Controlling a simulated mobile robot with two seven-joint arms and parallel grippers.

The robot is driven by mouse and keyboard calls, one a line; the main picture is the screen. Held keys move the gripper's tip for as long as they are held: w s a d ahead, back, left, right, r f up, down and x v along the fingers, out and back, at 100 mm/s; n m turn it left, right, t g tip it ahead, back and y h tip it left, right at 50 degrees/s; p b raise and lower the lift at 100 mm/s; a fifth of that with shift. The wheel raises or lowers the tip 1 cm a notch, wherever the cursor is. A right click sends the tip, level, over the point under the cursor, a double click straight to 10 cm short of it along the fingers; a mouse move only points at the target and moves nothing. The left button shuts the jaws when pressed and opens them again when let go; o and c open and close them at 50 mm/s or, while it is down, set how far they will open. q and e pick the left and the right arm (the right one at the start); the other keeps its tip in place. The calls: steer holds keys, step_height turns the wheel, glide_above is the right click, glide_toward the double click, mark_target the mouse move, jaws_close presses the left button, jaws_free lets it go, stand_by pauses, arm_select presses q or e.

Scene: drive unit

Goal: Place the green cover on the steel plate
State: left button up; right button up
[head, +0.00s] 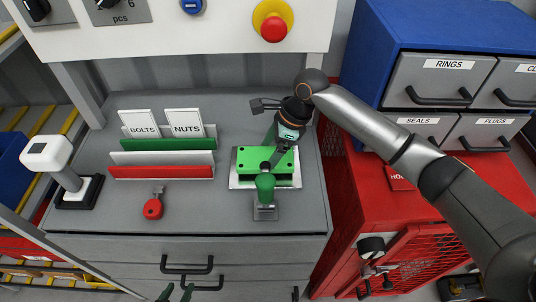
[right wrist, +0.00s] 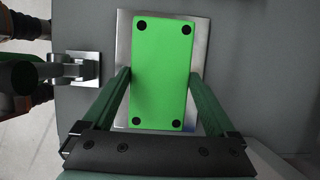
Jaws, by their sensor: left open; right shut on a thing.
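The green cover (head: 248,160) is a bright rectangular block with dark holes at its corners. It is over the steel plate (head: 235,182), whose silver rim shows around it. In the right wrist view the cover (right wrist: 162,75) lies between my right gripper's two fingers, inside the outline of the steel plate (right wrist: 122,45). My right gripper (head: 281,150) is shut on the cover from above. I cannot tell whether the cover rests fully on the plate. My left gripper (head: 176,293) is open and empty at the bottom edge of the head view, with only its fingertips showing.
A clamp with a green handle (head: 265,186) stands at the plate's front edge. Left of the plate are racks with BOLTS (head: 142,123) and NUTS cards, a red-handled tool (head: 153,208) and a white-topped post (head: 47,153). The worktop's front middle is clear.

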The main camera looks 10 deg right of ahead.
steer(key=shift+f, duration=0.6)
steer(key=o, duration=1.2)
steer(key=shift+f, duration=0.1)
steer(key=v, duration=1.2)
steer(key=shift+p, duration=0.3)
